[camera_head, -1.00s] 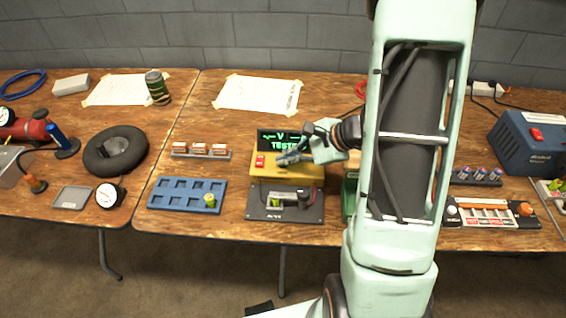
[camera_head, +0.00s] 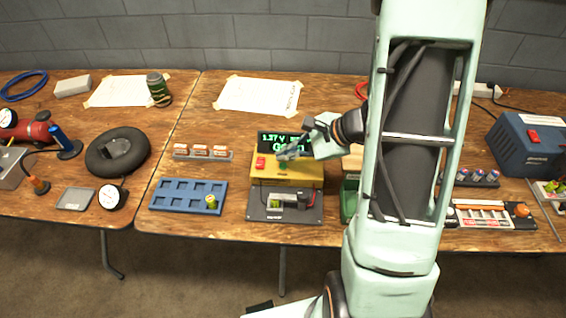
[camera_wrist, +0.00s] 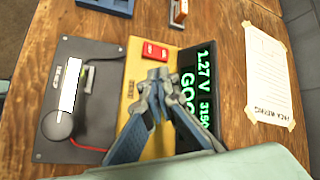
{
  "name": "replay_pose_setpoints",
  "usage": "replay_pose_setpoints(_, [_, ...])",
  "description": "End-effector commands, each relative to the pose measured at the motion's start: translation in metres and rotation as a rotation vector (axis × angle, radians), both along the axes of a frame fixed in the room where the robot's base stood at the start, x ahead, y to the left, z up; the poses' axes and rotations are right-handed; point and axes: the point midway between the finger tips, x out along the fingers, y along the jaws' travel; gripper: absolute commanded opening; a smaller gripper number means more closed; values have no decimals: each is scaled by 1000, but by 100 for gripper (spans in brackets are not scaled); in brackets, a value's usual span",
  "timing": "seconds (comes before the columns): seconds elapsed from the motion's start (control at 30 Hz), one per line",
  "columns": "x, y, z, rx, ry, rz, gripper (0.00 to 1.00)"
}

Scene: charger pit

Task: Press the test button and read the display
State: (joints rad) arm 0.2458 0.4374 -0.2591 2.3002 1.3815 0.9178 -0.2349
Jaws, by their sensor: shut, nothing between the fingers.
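The yellow tester (camera_head: 290,178) stands at the middle of the bench, with a red button (camera_head: 260,162) on its top left. The button also shows in the wrist view (camera_wrist: 155,51). The tester's black display (camera_head: 275,138) is lit green. In the wrist view the display (camera_wrist: 200,95) reads "1.27 V", "3150" and large letters "GOO"; my gripper hides the rest. My gripper (camera_head: 284,155) is shut and empty over the tester's yellow top. In the wrist view its fingertips (camera_wrist: 158,76) are beside the red button; contact cannot be told.
A dark cradle (camera_head: 258,212) with a green cell (camera_head: 275,202) sits in front of the tester. A blue tray (camera_head: 180,205) holding one green cell is to the left. A taped paper (camera_head: 258,95) lies behind. A green bin (camera_head: 349,200) is close on the right, partly behind my arm.

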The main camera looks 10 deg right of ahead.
Motion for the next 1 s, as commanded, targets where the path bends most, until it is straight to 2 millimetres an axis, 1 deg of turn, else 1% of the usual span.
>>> replay_pose_setpoints(0.03, [0, 0, 9, -1, -2, -1, 0])
replay_pose_setpoints(0.1, [1, 0, 17, -1, -2, -1, 0])
replay_pose_setpoints(0.37, [0, 0, 41, -1, -1, 0, 0])
replay_pose_setpoints(1.0, [0, 0, 41, 0, -1, -1, 0])
